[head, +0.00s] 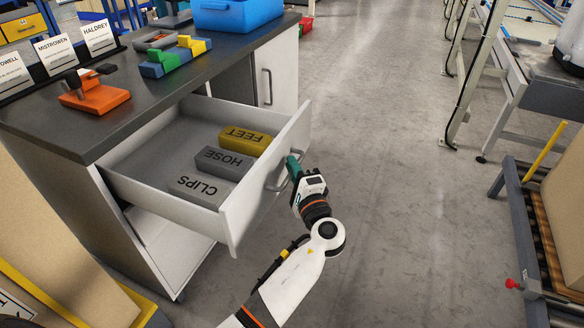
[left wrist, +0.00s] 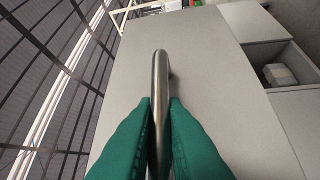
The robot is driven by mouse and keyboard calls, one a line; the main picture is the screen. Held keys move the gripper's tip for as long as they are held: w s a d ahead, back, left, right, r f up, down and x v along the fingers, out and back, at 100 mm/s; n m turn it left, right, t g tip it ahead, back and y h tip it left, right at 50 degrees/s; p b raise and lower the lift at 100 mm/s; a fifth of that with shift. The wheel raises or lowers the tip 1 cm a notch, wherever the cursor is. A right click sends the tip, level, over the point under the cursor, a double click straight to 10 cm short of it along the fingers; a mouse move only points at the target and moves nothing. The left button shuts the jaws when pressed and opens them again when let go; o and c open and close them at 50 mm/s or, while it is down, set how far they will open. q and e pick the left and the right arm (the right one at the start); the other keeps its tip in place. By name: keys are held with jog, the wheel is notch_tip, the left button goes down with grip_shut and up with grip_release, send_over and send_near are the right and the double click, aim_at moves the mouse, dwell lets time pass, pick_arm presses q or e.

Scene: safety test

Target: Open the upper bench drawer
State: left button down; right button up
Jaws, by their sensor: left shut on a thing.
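The upper bench drawer (head: 228,215) is pulled well out of the bench and shows its inside in the head view. In it lie a yellow block marked FEET (head: 245,141), a grey block marked HOSE (head: 223,162) and a grey piece marked CLIPS (head: 198,190). My left gripper (head: 292,166) is at the bar handle (head: 277,178) on the drawer's front. In the left wrist view its green fingers are shut on the handle (left wrist: 160,75), one on each side. My right gripper does not show.
The bench top (head: 75,130) carries an orange fixture (head: 95,98), a blue-green-yellow fixture (head: 175,57), a blue bin (head: 237,12) and name cards (head: 57,54). A cabinet door with a handle (head: 267,86) is beyond the drawer. The floor (head: 400,200) to the right is clear.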

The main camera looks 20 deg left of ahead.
pick_arm(q)
jog(key=c, duration=1.8)
grip_release()
jog(key=shift+o, duration=0.2)
jog(key=shift+s, duration=0.1)
jog(key=v, duration=1.2)
jog(key=shift+p, duration=0.3)
